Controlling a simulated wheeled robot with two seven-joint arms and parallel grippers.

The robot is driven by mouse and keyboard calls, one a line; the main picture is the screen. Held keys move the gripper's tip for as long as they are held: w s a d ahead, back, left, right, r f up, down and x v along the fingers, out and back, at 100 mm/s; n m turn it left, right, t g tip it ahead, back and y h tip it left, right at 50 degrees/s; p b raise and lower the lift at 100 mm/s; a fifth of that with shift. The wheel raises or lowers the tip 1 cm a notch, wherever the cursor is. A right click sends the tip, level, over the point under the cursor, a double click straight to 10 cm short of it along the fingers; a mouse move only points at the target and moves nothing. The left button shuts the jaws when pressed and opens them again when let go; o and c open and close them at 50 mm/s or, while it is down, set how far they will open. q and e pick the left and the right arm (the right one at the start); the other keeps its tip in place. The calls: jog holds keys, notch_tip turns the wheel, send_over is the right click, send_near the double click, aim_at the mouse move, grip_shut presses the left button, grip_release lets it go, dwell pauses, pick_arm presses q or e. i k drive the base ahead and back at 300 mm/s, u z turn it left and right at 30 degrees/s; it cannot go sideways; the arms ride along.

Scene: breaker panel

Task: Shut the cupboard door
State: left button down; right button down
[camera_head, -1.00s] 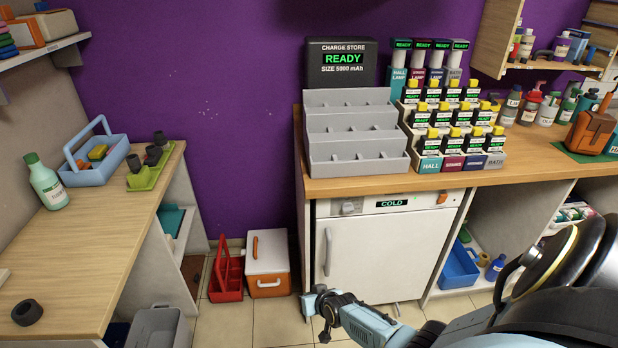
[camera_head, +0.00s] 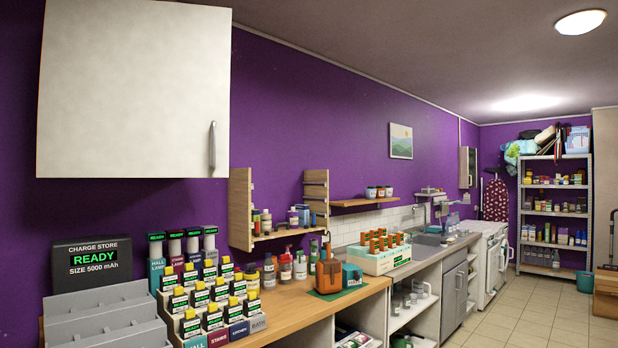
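A white wall cupboard door (camera_head: 135,90) fills the upper left of the head view, with a vertical metal handle (camera_head: 213,150) near its lower right corner. I cannot tell from here whether it stands ajar or flush. Grey doors (camera_head: 454,296) with handles front the base cupboard below the sink and look shut. Neither of my grippers is in view now.
A charge store (camera_head: 92,262) and battery racks (camera_head: 213,310) stand on the wooden worktop (camera_head: 300,300) below the white door. An open wooden wall shelf (camera_head: 240,210) is right of it. Tiled floor (camera_head: 530,310) is clear at the right; a stocked shelf unit (camera_head: 555,210) stands at the back.

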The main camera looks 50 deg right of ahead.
aim_at(129, 88)
jog(key=z, duration=0.45)
jog(key=i, duration=1.25)
jog(key=u, duration=0.05)
